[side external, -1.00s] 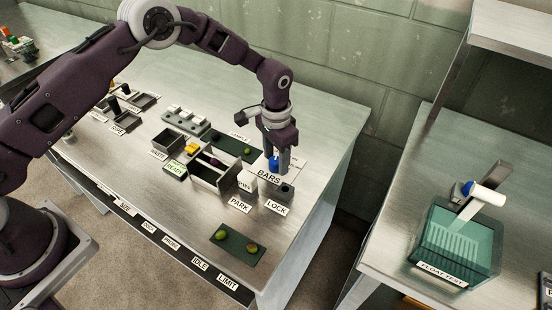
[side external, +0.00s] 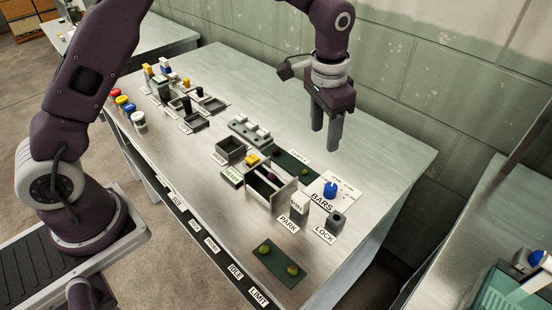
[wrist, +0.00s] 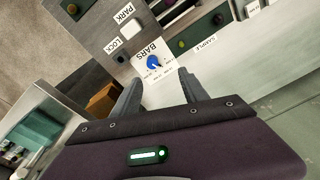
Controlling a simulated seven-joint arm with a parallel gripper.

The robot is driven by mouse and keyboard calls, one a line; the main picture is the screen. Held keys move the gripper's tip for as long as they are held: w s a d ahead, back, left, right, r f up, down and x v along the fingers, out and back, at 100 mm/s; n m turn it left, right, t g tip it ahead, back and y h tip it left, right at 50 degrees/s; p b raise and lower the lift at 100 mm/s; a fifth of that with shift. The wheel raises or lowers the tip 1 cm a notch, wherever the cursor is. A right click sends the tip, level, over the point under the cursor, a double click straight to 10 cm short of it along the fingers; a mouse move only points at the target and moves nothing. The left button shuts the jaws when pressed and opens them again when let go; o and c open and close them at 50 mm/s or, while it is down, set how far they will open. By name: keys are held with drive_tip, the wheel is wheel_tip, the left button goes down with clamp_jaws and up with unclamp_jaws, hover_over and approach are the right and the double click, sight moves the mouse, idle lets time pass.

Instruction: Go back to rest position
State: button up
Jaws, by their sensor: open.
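My gripper (side external: 325,130) is open and empty, raised above the back right part of the steel table (side external: 385,150). Its two fingers are apart with nothing between them; they also show in the wrist view (wrist: 158,90). A blue knob (side external: 330,189) stands on a white card labelled BARS, below my gripper and clear of it. The knob also shows in the wrist view (wrist: 154,62), just beyond the fingertips.
A box with dividers (side external: 268,187) stands by the PARK label. A dark LOCK block (side external: 337,221) stands to its right. A green tray (side external: 278,265) holds round fruit-like pieces near the front. A second table (side external: 470,215) with a teal tank (side external: 505,290) stands at right.

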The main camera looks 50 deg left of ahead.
drive_tip(key=s+a+r+n+t, duration=0.15)
drive_tip(key=s+a+r, duration=0.35)
drive_tip(key=s+r, duration=0.55)
drive_tip(key=s+a+r+n+t, duration=0.1)
drive_tip(key=s+a, duration=0.1)
drive_tip(key=s, duration=0.8)
drive_tip(key=s+a+r+n+t, duration=0.2)
drive_tip(key=s, duration=0.8)
drive_tip(key=shift+a+r, duration=0.25)
